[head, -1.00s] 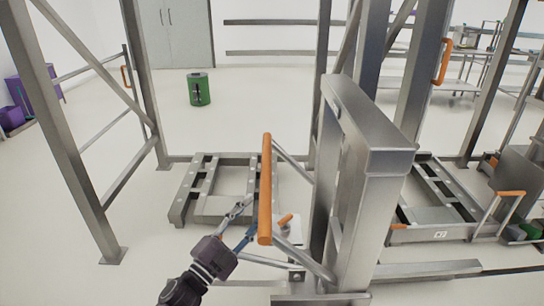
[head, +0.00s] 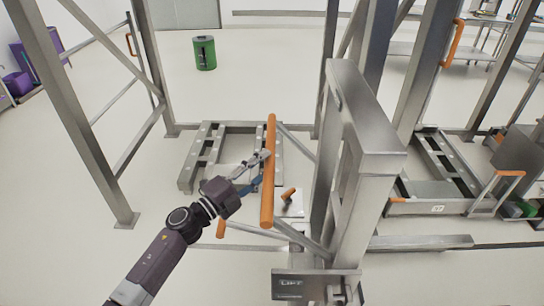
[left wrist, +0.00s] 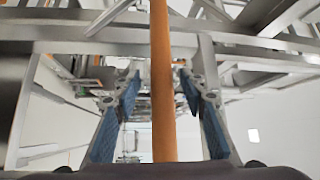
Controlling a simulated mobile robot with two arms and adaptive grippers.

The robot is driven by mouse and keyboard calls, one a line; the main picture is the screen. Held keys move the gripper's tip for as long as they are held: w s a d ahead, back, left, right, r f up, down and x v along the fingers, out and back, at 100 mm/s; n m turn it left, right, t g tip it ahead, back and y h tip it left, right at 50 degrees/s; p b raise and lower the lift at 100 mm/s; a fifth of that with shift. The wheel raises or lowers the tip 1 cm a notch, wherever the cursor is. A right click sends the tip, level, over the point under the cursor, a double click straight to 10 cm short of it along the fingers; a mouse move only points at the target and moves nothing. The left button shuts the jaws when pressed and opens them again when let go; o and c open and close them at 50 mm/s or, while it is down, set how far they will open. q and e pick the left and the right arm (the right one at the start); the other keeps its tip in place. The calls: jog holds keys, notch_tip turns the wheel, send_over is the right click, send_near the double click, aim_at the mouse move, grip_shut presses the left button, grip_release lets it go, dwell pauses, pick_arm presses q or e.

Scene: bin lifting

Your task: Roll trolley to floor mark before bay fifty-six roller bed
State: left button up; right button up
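The trolley (head: 372,150) is a grey steel lifting frame with a tall mast, close in front of me. Its upright orange handle bar (head: 268,190) is on its left side; it also runs down the middle of the left wrist view (left wrist: 162,90). My left gripper (head: 260,170) is open at the bar. In the left wrist view the fingers (left wrist: 160,105) stand on either side of the bar, with gaps visible. A grey roller bed (head: 200,165) stands beyond the handle, partly hidden. I cannot make out a floor mark or the bay number. My right gripper is not in view.
Steel rack posts (head: 85,110) stand at the left, with more behind the mast. Another bed (head: 440,185) with a small label is at the right. A green bin (head: 205,53) stands beyond on open pale floor. A grey plate (head: 305,285) is on the trolley's lower front.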

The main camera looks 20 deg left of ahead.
aim_at(272, 160)
pick_arm(q)
jog(key=shift+x, duration=1.65)
grip_shut()
jog(key=shift+d+f, duration=0.1)
